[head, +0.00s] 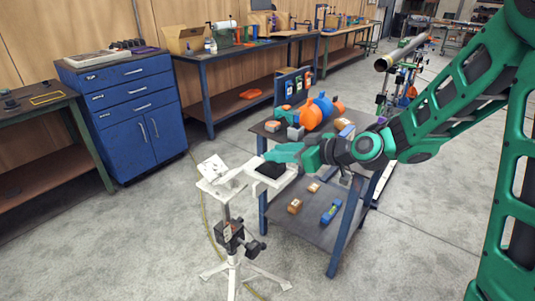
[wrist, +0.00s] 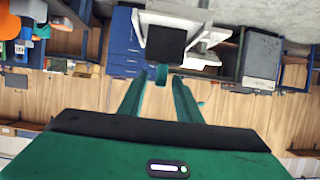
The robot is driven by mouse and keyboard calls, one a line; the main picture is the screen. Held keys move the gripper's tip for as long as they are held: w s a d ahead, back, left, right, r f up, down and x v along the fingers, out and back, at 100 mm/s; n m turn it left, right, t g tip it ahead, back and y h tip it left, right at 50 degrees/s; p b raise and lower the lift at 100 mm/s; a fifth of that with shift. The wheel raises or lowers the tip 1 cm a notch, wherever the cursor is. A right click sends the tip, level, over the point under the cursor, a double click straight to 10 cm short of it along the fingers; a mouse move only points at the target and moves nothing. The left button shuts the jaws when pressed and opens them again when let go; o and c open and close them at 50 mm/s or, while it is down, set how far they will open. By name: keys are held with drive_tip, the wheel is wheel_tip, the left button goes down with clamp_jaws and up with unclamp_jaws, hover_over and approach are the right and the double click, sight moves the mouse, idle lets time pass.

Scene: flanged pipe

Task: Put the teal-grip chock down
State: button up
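My gripper (head: 285,153) reaches left over the near left corner of the work table, close above a white tray with a black pad (head: 268,171). In the wrist view my two fingers (wrist: 161,82) stand apart. A small teal piece (wrist: 161,75) shows between their tips, with a gap on each side; it looks like the chock's teal grip. The black square (wrist: 166,45) lies just beyond the tips against the white tray (wrist: 144,33). The chock's body cannot be told apart, and I cannot tell whether it touches the pad.
A white tripod stand (head: 228,232) with a white top stands left of the tray. The table (head: 256,129) holds an orange and blue pipe part (head: 318,109) and several small blocks. Its lower shelf holds blocks and a blue level (head: 331,211). A blue cabinet (head: 126,115) stands behind.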

drive_tip(key=v, duration=0.6)
drive_tip(key=s+d+f+m+g+h, duration=0.1)
drive_tip(key=s+d+f+m+h, duration=0.15)
drive_tip(key=s+d, duration=0.4)
drive_tip(key=s+d+f+m+g+h, duration=0.1)
drive_tip(key=s+d+m+g+h, duration=0.15)
drive_tip(key=d, duration=0.65)
drive_tip(key=s+d+f+m+g+h, duration=0.1)
drive_tip(key=s+d+f+m+h, duration=0.15)
drive_tip(key=s+d+h, duration=0.4)
drive_tip(key=s+d+r+m+g, duration=0.1)
drive_tip(key=s+d+m, duration=0.3)
drive_tip(key=s, duration=0.4)
drive_tip(key=s+d+r+m+g, duration=0.1)
drive_tip(key=s+d+m+g, duration=0.1)
drive_tip(key=s+d+m, duration=0.3)
drive_tip(key=s+d+y, duration=0.1)
drive_tip(key=s+d, duration=0.1)
drive_tip(key=shift+s+r+g, duration=0.25)
drive_tip(key=shift+s+g, duration=0.1)
drive_tip(key=shift+s, duration=0.05)
drive_tip(key=shift+m, duration=0.25)
